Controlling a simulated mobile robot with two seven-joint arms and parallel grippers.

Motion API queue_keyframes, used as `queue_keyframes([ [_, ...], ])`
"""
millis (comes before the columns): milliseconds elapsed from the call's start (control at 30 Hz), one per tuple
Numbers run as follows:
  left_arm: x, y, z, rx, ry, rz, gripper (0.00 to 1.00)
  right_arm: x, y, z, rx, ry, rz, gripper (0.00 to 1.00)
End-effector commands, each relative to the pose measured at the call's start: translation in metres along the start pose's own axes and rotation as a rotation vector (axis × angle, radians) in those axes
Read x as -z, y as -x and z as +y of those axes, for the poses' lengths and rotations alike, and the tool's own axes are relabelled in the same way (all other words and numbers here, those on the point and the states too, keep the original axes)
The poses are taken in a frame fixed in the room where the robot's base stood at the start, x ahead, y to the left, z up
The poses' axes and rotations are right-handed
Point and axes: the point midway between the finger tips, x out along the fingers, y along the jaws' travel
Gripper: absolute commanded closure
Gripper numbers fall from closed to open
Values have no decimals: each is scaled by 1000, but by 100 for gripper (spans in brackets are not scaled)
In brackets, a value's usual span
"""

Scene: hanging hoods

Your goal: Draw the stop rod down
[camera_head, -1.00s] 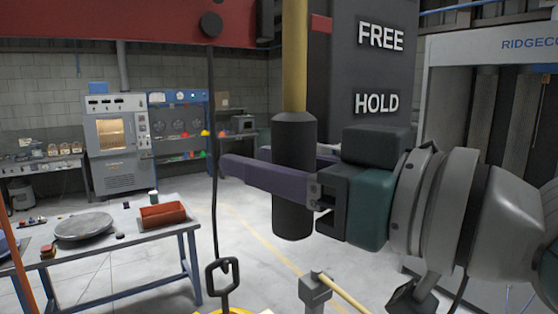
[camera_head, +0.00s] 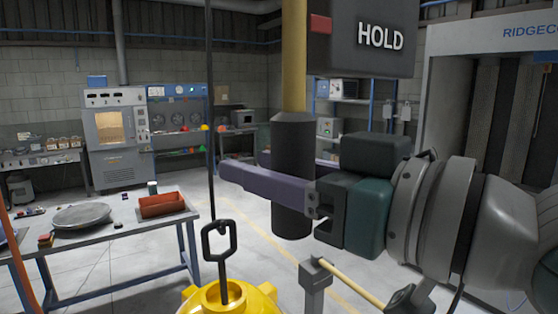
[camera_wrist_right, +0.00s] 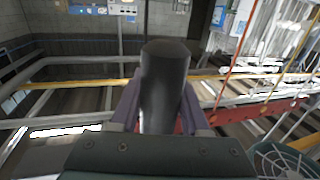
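The stop rod is a yellow upright rod (camera_head: 294,60) with a thick black grip (camera_head: 292,150) at its lower end. My right gripper (camera_head: 270,180) is shut on the black grip, one purple finger on either side. In the right wrist view the grip (camera_wrist_right: 164,85) stands between both fingers. A red marker (camera_head: 320,23) beside the rod lies at about the level of the word HOLD, slightly higher in the picture, on the dark board (camera_head: 360,55). The rod's upper end is out of view. My left gripper is not in view.
A black cable with a loop handle (camera_head: 219,240) hangs left of the rod, above a yellow body (camera_head: 235,300). A post with a yellow bar (camera_head: 315,275) stands below the grip.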

Motion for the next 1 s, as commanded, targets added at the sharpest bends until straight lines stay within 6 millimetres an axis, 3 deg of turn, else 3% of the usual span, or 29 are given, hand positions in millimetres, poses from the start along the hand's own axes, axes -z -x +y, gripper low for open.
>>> queue_keyframes([
  [33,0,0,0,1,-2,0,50,-2,0,0,-1,-1,-4,49],
  [233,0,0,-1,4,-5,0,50,0,0,0,0,0,1,26],
  [567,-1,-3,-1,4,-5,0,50,0,4,0,0,0,5,26],
  [733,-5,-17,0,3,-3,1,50,-4,25,0,0,3,3,26],
  [1000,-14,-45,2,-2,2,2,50,-6,76,0,0,5,0,26],
])
